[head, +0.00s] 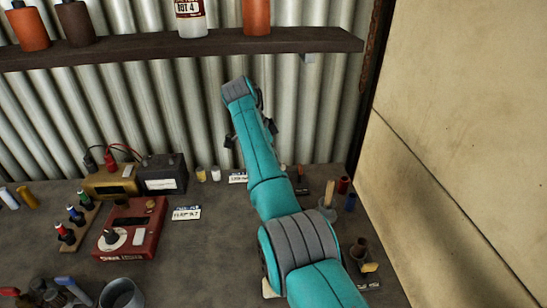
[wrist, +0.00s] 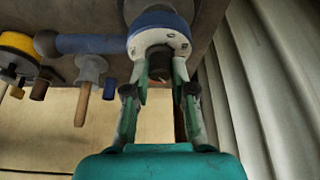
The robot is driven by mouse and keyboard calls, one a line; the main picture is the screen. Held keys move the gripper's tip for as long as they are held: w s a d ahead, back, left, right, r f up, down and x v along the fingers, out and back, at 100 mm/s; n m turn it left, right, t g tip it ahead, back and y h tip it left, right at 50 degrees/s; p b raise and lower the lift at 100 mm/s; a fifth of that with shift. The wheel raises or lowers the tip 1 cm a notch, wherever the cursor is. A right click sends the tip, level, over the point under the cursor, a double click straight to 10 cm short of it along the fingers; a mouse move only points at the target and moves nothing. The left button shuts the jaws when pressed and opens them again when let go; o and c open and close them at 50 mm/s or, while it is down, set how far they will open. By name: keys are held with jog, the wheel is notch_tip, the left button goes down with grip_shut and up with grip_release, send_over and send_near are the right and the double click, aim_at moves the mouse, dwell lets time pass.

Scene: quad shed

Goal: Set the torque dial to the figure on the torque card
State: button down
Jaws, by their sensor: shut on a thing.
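A blue bar (wrist: 92,44) runs left from that body. In the head view, my arm hides this part and most of my gripper. A white card with a blue top edge (head: 186,213) lies on the bench, and another small card (head: 238,178) lies farther back. I cannot read either surely.
A red box with a white disc and black knob (head: 115,238) stands on the bench at left. A grey cup with a wooden handle (head: 327,203) and small pots stand right of my arm. A shelf with bottles (head: 180,48) hangs above. Bare bench lies around the front card.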

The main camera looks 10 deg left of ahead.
jog(key=shift+m, duration=0.6)
jog(key=c, duration=1)
grip_release()
jog(key=shift+o, duration=0.2)
jog(key=w+v, duration=0.1)
jog(key=v, duration=0.6)
jog(key=shift+s+a+r, duration=0.15)
jog(key=shift+s+a, duration=0.05)
jog(key=shift+s, duration=0.2)
jog(key=shift+s, duration=0.1)
